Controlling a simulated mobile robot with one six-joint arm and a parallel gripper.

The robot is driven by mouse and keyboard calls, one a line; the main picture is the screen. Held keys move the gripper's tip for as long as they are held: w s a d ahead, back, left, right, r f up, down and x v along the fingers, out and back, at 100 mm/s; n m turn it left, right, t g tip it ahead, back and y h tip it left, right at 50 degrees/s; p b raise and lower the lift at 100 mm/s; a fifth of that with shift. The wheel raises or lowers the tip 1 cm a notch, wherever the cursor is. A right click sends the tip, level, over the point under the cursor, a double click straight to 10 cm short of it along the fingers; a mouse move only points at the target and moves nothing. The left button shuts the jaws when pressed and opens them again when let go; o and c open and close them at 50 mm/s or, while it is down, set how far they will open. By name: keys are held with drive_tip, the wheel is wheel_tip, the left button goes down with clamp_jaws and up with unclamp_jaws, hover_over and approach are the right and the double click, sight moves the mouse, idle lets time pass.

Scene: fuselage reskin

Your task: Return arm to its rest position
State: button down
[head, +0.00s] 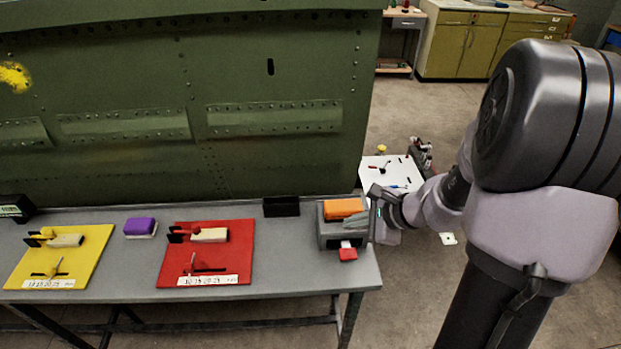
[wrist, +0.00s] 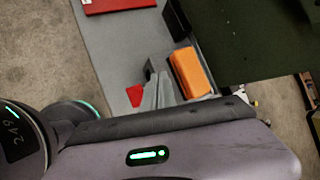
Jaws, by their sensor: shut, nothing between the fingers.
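My arm reaches in from the right of the head view. My gripper (head: 350,222) is at the right end of the grey bench (head: 290,275), over or beside a grey box (head: 329,240). Its grey fingers are shut with nothing between them. They also show in the wrist view (wrist: 160,92), pointing toward the bench between an orange block (wrist: 190,72) and a red piece (wrist: 135,95). The orange block (head: 344,208) is on top of the grey box, and the red piece (head: 348,254) is at its front. I cannot tell whether the fingers touch the box.
A red board (head: 240,262) and a yellow board (head: 85,250) with clamps lie on the bench. A purple block (head: 140,225) lies between them. A black holder (head: 281,207) stands behind. The green fuselage panel (head: 270,160) rises along the bench's back. Open floor (head: 430,300) lies right of the bench.

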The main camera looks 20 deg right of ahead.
drive_tip(key=s+a+r+n+g+b, duration=0.1)
drive_tip(key=s+a+r+n, duration=0.45)
drive_tip(key=a, duration=0.25)
drive_tip(key=s+a+r+n+g, duration=0.1)
drive_tip(key=s+a+r+n, duration=0.3)
drive_tip(key=a+r+n, duration=0.3)
drive_tip(key=s+a+r+n+h, duration=0.1)
drive_tip(key=s+n+h, duration=0.1)
drive_tip(key=s+n, duration=0.3)
drive_tip(key=shift+s+a+b, duration=0.4)
drive_tip(key=shift+s, duration=0.6)
